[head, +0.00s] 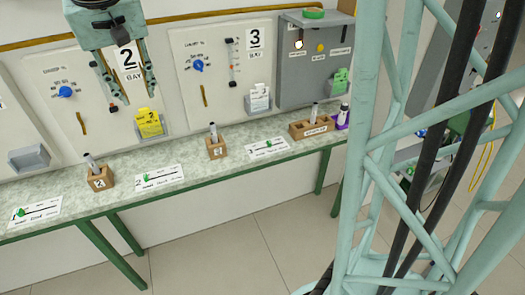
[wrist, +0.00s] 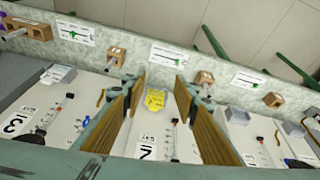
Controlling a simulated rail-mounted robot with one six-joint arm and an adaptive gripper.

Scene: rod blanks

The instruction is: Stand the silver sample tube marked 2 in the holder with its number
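In the head view, silver tubes stand in wooden holders on the bench. One tube (head: 90,161) is in the left holder (head: 101,182), whose mark looks like a 2. Another tube (head: 213,131) is in the middle holder (head: 216,151), whose mark I cannot read surely. A third tube (head: 314,109) stands in the long labelled wooden block (head: 298,130). I cannot read numbers on the tubes. My gripper (head: 140,98) is open and empty, above the bench before the bay 2 panel. In the wrist view its fingers (wrist: 158,80) are wide apart, with nothing between them.
White cards (head: 160,178) lie flat between the holders.

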